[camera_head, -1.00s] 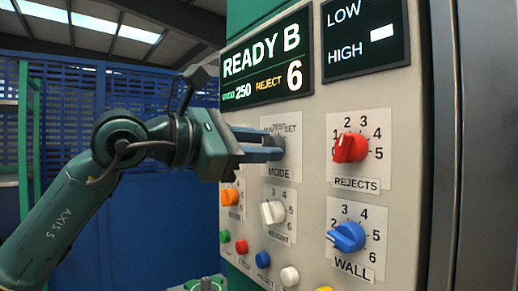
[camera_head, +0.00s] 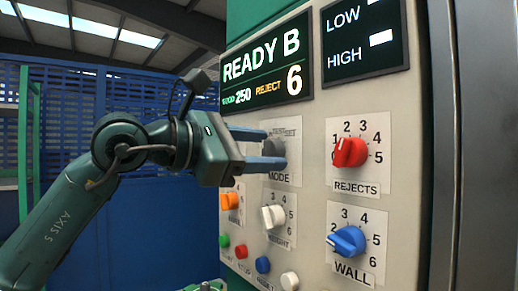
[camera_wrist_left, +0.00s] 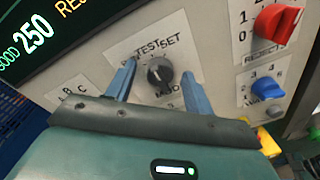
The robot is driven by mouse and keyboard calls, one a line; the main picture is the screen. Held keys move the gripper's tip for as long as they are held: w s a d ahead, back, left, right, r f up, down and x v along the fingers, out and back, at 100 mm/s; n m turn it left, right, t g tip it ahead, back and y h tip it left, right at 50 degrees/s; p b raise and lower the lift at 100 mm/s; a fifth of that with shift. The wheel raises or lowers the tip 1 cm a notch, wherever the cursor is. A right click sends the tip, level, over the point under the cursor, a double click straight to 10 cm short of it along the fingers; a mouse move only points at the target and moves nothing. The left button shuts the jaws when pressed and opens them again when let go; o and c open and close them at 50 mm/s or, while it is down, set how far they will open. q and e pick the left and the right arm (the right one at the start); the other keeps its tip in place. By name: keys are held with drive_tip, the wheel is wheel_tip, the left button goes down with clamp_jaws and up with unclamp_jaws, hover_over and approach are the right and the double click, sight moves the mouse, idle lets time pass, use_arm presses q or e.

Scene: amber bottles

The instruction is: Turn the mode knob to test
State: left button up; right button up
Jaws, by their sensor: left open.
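The mode knob (camera_head: 277,148) is dark grey and sits on a white label plate marked MODE on the panel. In the left wrist view the knob (camera_wrist_left: 159,73) shows a small pale mark on its face, under the words TEST and SET; a further word at the left is partly hidden by a finger. I cannot tell for certain which word the mark points at. My left gripper (camera_head: 272,149) is open, its blue fingers on either side of the knob with gaps to it in the wrist view. My right gripper is not in view.
A red rejects knob (camera_head: 350,152), a blue wall knob (camera_head: 347,240), a white knob (camera_head: 273,215) and an orange knob (camera_head: 230,201) surround the mode knob. Several buttons run along the bottom. A READY B display (camera_head: 266,68) is above. Free space lies left of the panel.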

use_arm(q)
drive_tip(key=b+v, duration=0.2)
drive_tip(key=v, duration=1.1)
drive_tip(key=shift+b, duration=0.4)
drive_tip(key=shift+s, duration=0.1)
